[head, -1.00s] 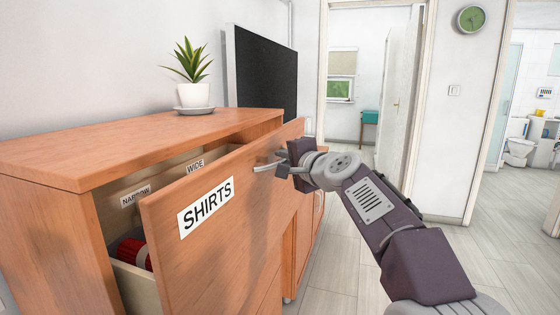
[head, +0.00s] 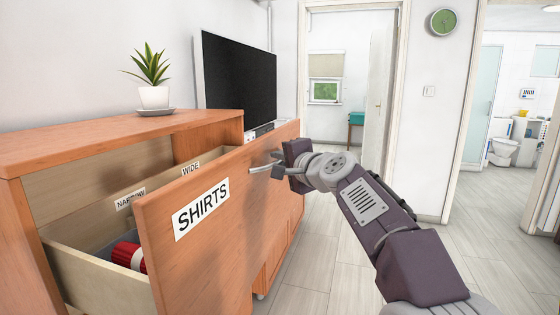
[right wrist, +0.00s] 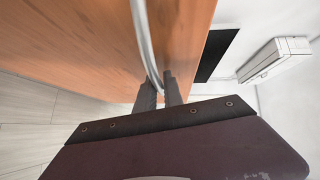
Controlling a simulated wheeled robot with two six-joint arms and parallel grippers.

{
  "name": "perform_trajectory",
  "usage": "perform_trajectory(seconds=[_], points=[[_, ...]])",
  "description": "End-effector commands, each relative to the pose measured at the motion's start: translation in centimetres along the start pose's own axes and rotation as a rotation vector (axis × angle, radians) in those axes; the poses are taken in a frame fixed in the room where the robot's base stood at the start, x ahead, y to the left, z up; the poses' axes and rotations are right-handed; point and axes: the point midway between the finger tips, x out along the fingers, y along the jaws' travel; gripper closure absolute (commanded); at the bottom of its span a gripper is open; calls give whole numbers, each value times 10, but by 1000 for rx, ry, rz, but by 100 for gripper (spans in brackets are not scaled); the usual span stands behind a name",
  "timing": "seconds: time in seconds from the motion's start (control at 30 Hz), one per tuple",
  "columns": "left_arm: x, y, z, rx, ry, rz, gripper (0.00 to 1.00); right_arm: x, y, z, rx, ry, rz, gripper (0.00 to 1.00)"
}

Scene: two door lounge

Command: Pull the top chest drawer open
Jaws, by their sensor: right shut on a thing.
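The top chest drawer (head: 225,220) has a wooden front with a SHIRTS label and stands well out from the chest (head: 70,150). Inside it are pale walls, labels reading NARROW and WIDE, and a red and white item (head: 128,256), partly hidden by the front. My right gripper (head: 280,168) is shut on the drawer's metal bar handle (head: 262,168). In the right wrist view the two fingers (right wrist: 160,92) close around the curved handle (right wrist: 144,40) beside the wooden front. My left gripper is not in view.
A potted plant (head: 154,95) stands on the chest top. Pale floor (head: 320,270) lies open to the right, with a doorway and a teal-topped stand (head: 356,118) at the back.

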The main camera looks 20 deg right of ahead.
Motion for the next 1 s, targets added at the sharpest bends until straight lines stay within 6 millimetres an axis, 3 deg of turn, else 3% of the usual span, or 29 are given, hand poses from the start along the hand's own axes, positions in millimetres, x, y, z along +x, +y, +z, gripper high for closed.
perform_trajectory(seconds=[0.33, 0.37, 0.4, 0.7, 0.77, 1.0], points=[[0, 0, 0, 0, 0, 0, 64, 1, 2, 0, 0, -2, 4, 100], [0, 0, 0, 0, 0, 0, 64, 1, 2, 0, 0, -2, 4, 86], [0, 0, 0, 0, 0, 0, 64, 1, 2, 0, 0, -2, 3, 79], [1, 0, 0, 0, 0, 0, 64, -2, 0, 0, 0, 0, 0, 79], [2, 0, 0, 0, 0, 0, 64, -8, 0, 0, -1, 1, -1, 79], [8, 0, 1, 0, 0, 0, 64, -61, 0, -1, -1, 3, -1, 79]])
